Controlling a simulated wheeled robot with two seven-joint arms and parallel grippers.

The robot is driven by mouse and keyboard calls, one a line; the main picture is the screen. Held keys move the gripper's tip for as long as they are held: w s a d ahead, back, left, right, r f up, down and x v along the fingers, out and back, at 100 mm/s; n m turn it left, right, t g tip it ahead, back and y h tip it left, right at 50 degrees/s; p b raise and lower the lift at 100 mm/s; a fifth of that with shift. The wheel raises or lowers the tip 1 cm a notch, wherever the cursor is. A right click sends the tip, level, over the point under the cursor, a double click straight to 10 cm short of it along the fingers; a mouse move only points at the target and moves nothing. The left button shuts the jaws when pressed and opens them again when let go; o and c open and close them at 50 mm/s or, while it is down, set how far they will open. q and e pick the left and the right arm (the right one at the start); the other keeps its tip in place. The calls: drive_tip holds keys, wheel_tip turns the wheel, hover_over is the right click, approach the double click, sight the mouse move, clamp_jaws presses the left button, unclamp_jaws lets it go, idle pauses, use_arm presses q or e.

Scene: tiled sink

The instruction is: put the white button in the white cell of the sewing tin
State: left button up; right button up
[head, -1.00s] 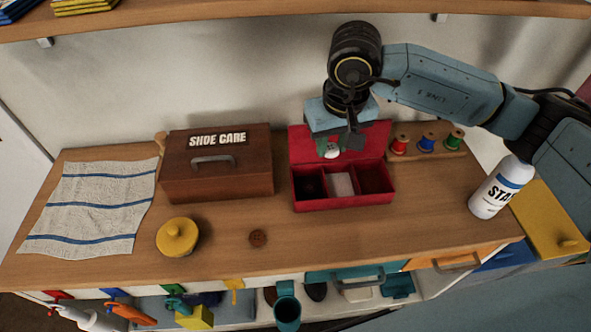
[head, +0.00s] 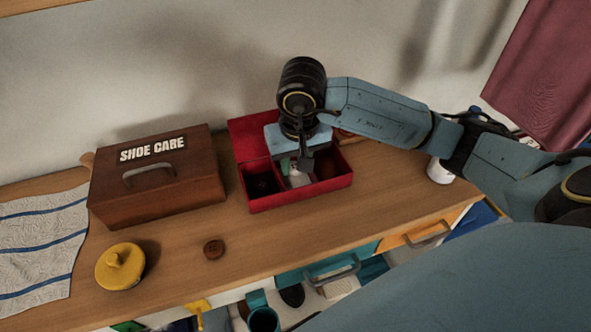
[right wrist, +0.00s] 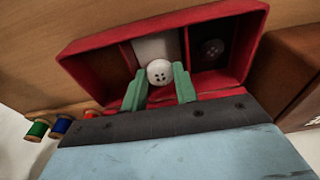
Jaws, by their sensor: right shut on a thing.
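The white button (right wrist: 160,72) is held between the green fingertips of my right gripper (right wrist: 160,86), in front of the white cell (right wrist: 156,47) in the right wrist view. In the head view my right gripper (head: 298,172) points down over the middle of the red sewing tin (head: 300,198), and the white button there is mostly hidden. The tin's lid stands open at the back. The cell on one side of the white one holds a dark button (right wrist: 212,48); the other outer cell looks empty. I cannot tell whether the button touches the cell floor. My left gripper is not in view.
A brown shoe care box (head: 160,180) stands left of the tin. A yellow lidded pot (head: 120,267) and a brown button (head: 213,249) lie in front. A white bottle (head: 439,171) is partly behind my arm. Thread spools (right wrist: 60,126) stand beside the tin.

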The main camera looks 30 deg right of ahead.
drive_tip(key=shift+f, duration=1.25)
drive_tip(key=shift+f+b, duration=0.2)
drive_tip(key=shift+b, duration=0.1)
drive_tip(key=o, duration=0.8)
drive_tip(key=shift+c, duration=0.2)
drive_tip(key=shift+r+p, duration=0.3)
drive_tip(key=shift+r, duration=0.2)
wheel_tip(320, 180, up, 11)
drive_tip(key=s, duration=0.1)
drive_tip(key=shift+s+a+r+p, duration=0.2)
drive_tip(key=shift+s+p, duration=0.15)
drive_tip(key=shift+s, duration=0.05)
